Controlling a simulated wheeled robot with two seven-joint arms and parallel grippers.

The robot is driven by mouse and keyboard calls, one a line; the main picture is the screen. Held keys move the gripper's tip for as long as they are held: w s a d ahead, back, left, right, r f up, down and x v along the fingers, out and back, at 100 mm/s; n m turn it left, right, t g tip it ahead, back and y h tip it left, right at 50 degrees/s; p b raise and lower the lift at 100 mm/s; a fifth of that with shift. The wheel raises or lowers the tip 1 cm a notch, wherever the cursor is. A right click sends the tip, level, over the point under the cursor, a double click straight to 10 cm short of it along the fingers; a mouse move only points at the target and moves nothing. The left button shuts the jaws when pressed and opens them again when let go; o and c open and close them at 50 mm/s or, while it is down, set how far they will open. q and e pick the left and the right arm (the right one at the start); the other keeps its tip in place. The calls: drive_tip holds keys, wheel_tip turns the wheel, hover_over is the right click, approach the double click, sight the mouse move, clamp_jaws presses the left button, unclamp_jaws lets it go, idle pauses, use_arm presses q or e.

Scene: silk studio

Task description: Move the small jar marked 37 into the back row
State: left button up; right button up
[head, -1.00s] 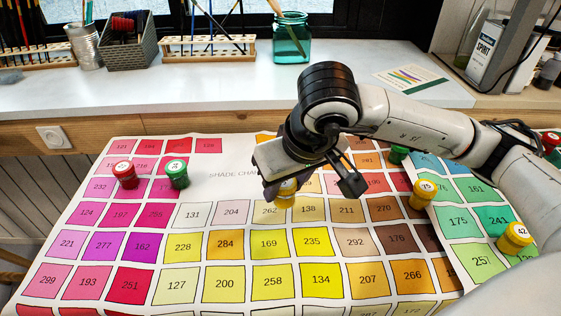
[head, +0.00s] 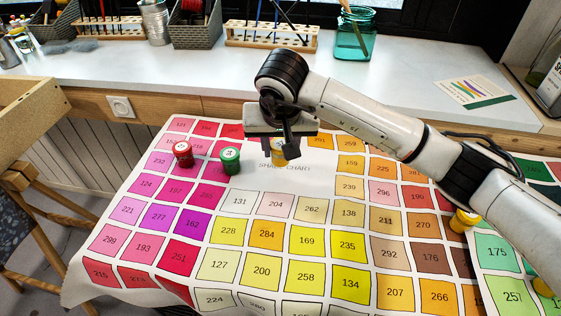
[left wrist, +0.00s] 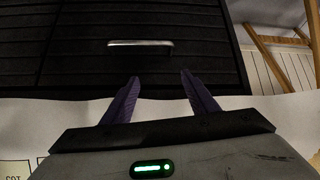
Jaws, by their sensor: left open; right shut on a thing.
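My right gripper (head: 284,148) is shut on a small yellow jar (head: 277,151) over the blank title area of the shade chart (head: 250,185). One finger hides part of the jar, and its number cannot be read. A red jar (head: 183,154) and a green jar (head: 230,161) stand side by side to its left, near the chart's back. In the left wrist view my left gripper (left wrist: 160,79) is open, with nothing between its purple fingers; it is outside the head view.
A white counter (head: 190,75) behind the chart bears brush racks (head: 272,37), baskets and a teal glass jar (head: 355,35). A wooden chair (head: 30,200) stands at the left.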

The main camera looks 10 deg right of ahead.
sight(280, 161)
wheel_tip(280, 161, down, 4)
drive_tip(key=shift+f, duration=0.2)
drive_tip(key=shift+f, duration=0.2)
drive_tip(key=o, duration=1.1)
drive_tip(key=shift+r, duration=0.1)
drive_tip(key=shift+r, duration=0.2)
drive_tip(key=v, duration=1.2)
